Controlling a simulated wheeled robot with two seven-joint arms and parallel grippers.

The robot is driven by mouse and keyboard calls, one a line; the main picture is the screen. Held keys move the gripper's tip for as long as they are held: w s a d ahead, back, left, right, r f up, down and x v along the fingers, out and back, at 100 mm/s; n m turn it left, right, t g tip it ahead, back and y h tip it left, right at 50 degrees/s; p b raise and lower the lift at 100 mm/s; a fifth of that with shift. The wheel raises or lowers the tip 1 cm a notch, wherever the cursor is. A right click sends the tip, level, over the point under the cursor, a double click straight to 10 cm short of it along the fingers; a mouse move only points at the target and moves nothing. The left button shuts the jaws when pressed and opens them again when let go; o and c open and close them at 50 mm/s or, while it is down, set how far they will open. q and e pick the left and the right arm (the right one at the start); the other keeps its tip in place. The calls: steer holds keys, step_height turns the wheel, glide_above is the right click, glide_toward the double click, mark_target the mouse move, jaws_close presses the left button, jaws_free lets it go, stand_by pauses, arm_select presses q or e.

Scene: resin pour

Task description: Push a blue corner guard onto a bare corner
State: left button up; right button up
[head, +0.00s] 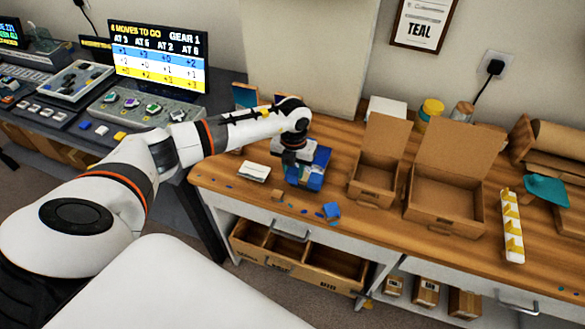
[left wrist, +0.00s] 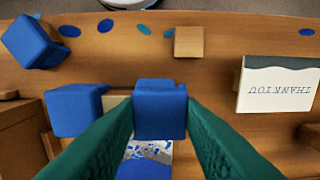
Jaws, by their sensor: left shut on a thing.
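My left gripper (left wrist: 160,122) has green fingers and is shut on a blue corner guard (left wrist: 160,108). In the head view, my left gripper (head: 292,158) is over a blue object (head: 318,160) on the wooden bench. In the left wrist view, a second blue guard (left wrist: 76,110) sits left of the held one, with a tan edge (left wrist: 114,101) between them. A blue-and-white patterned face (left wrist: 146,158) shows between the fingers. The fingers hide much of this; I cannot tell whether the held guard touches a corner. Another blue guard (head: 331,210) lies loose near the front edge.
Small blue and teal flat pieces are scattered along the front edge. Open cardboard boxes (head: 372,178) (head: 440,214) and a white tray with yellow pieces (head: 511,226) stand right.

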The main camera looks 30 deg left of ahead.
arm_select(q)
steer(key=o, duration=1)
steer(key=shift+o, duration=0.2)
step_height(320, 180, up, 8)
steer(key=p, duration=0.6)
jaws_close()
steer(key=shift+w+b, duration=0.1)
steer(key=shift+b, duration=0.2)
stand_by(0.7)
steer(key=shift+f, duration=0.2)
